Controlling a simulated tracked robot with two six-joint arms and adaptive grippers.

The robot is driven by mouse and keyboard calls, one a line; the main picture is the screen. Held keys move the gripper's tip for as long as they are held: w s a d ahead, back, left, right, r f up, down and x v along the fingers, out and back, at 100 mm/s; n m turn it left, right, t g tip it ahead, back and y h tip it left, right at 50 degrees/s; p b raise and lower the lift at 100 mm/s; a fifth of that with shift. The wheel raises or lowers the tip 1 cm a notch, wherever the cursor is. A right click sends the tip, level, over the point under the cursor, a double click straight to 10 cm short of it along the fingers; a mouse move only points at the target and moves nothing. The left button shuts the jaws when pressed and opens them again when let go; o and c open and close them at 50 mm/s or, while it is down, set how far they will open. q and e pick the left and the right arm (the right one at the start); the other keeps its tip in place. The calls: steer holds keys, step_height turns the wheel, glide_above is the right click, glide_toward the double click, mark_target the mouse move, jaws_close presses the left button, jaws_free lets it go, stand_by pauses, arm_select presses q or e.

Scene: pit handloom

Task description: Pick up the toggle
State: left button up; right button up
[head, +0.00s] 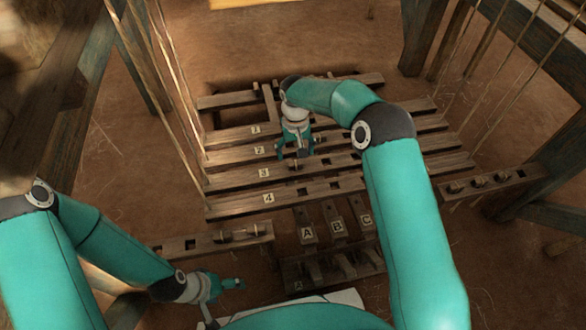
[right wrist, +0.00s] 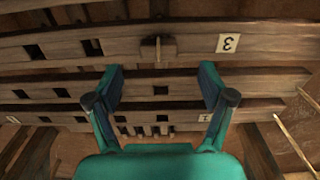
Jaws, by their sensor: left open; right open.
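A small wooden toggle (right wrist: 158,48) sits in the plank marked 3 (right wrist: 265,46), to the left of its number tag in the right wrist view. In the head view the toggle shows only in part, just below my right gripper (head: 293,152). My right gripper, also in the right wrist view (right wrist: 160,75), is open and empty. Its fingers stand apart on either side of the toggle's line, and the toggle shows beyond the tips. I cannot tell the height between them. My left gripper (head: 226,290) is open and empty at the lower left, away from the planks.
Planks marked 1, 2 and 4 (head: 230,209) lie parallel, with square holes. A left rail (head: 190,246) and a right rail (head: 525,172) hold other toggles. Pedals A, B and C (head: 337,226) stand in front. Cords hang at both sides of the planks.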

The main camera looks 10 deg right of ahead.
mark_target(295, 162)
steer(key=shift+f, duration=0.7)
step_height(295, 162, down, 5)
steer(key=b, duration=0.2)
steer(key=shift+w+d+f+b, duration=0.1)
steer(key=shift+w+d+b, duration=0.05)
steer(key=shift+b, duration=0.25)
steer(key=shift+c, duration=0.3)
steer(key=c, duration=1)
